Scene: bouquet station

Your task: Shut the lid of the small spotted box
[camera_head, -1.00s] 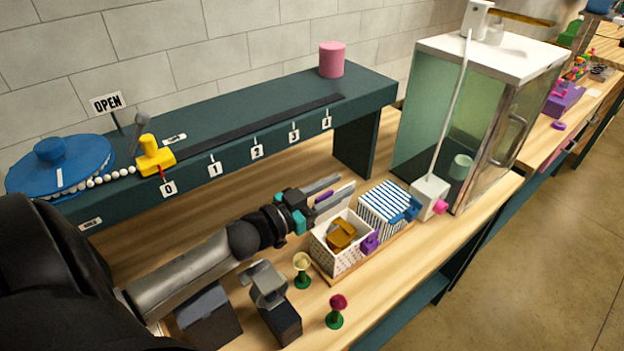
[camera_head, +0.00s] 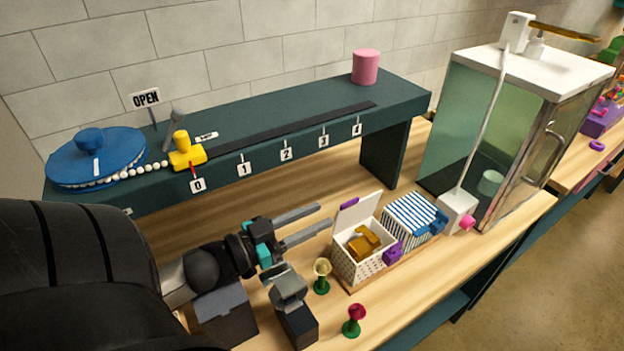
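The small spotted box (camera_head: 362,266) is white with dark dots and stands on the bench right of my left gripper. Its white lid (camera_head: 358,213) stands up open at the back, with a purple tab (camera_head: 349,203) on its edge. A golden-brown item (camera_head: 364,242) lies inside, and a purple clasp (camera_head: 393,252) is on the box's right front side. My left gripper (camera_head: 326,218) is open and empty, its two fingers apart and pointing at the lid, with the tips a little left of it. My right gripper is out of view.
A blue-striped box (camera_head: 410,219) stands close on the right, before a glass cabinet (camera_head: 487,130). A yellow flower (camera_head: 322,272), a red flower (camera_head: 355,318) and a grey-topped dark block (camera_head: 297,325) stand in front. The teal shelf (camera_head: 300,112) rises behind.

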